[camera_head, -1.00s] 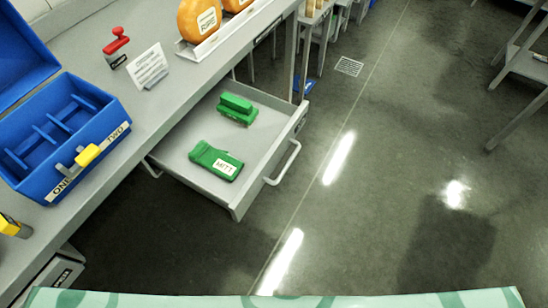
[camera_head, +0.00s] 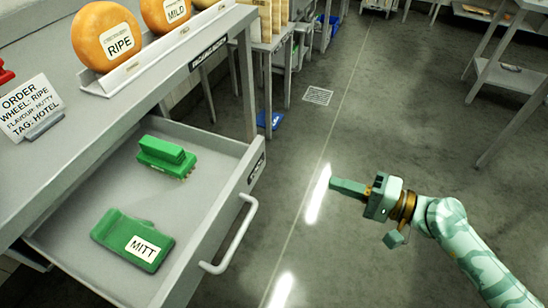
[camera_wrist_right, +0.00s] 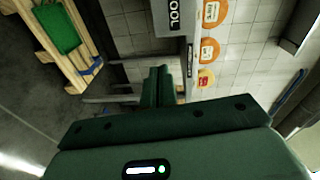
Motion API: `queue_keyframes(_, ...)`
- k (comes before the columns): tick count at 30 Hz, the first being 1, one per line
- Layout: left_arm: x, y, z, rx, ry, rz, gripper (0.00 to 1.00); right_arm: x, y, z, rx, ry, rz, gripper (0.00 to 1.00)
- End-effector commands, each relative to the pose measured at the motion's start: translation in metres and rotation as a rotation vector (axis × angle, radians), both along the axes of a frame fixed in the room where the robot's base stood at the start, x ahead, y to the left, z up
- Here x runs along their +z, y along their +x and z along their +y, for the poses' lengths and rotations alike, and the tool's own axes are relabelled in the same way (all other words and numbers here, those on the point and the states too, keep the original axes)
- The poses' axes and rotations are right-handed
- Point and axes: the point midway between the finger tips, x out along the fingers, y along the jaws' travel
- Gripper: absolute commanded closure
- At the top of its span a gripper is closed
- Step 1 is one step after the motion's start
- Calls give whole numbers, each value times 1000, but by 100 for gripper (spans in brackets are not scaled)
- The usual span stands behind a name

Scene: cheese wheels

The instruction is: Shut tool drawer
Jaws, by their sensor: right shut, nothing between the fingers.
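The tool drawer (camera_head: 215,220) stands pulled out from under the bench in the head view, with a handle (camera_head: 236,236) on its front. Inside it lie a green mitt (camera_head: 115,232) with a white MITT label and a green brush-like block (camera_head: 165,154). In the right wrist view a grey face lettered "OOL" (camera_wrist_right: 174,20) shows at the top. My right gripper (camera_head: 335,186) is shut and empty, in the air over the floor to the right of the handle, apart from it. It also shows in the right wrist view (camera_wrist_right: 156,72). My left gripper is not in view.
The bench above holds orange cheese wheels labelled RIPE (camera_head: 105,38) and MILD (camera_head: 165,12), and an order card (camera_head: 30,108). A floor drain (camera_head: 318,95) and a blue item (camera_head: 270,120) lie beyond. Open floor surrounds my right arm; shelving (camera_head: 510,75) stands far right.

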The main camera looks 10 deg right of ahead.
Motion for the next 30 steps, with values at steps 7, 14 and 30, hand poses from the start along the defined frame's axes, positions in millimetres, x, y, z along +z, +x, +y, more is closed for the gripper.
queue_keyframes(7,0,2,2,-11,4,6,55,21,-6,19,70,127,32,100)
queue_keyframes(14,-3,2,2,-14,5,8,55,21,18,52,68,127,32,100)
queue_keyframes(30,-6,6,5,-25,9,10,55,20,69,123,66,125,33,100)
